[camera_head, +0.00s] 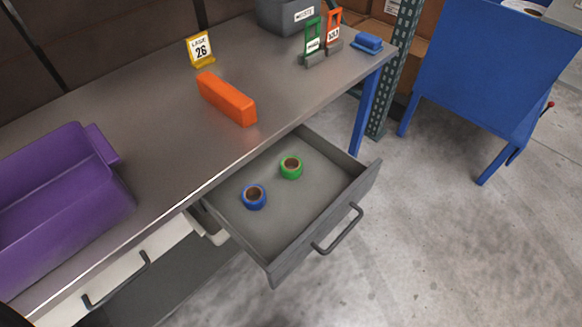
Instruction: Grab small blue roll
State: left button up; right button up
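A small blue roll (254,197), a ring with a brown inner core, lies in the open drawer (290,226), left of its middle. A small green roll (291,167) of similar size lies in the same drawer, to the upper right of the blue one and apart from it. The drawer is pulled out from under the metal table (155,120) and has a dark handle (338,229) on its front. Neither of my grippers shows in the head view.
On the table are a purple bin (108,149), an orange block (227,98), a yellow number 26 sign (201,49), green and orange stands, a grey bin and a blue item (368,42). A blue cabinet (490,60) stands at right. Concrete floor (450,250) beyond the drawer is clear.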

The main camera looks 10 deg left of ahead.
aim_at(251, 190)
jog(key=i+l+u, duration=0.25)
jog(key=u, duration=0.25)
jog(key=i+l+u, duration=0.2)
jog(key=l+u, duration=0.15)
jog(key=u, duration=0.15)
jog(key=i+l+u, duration=0.1)
jog(key=l+u, duration=0.4)
jog(key=i+l+u, duration=0.1)
jog(key=l+u, duration=0.2)
jog(key=u, duration=0.15)
jog(key=l+u, duration=0.5)
jog(key=k+j, duration=0.05)
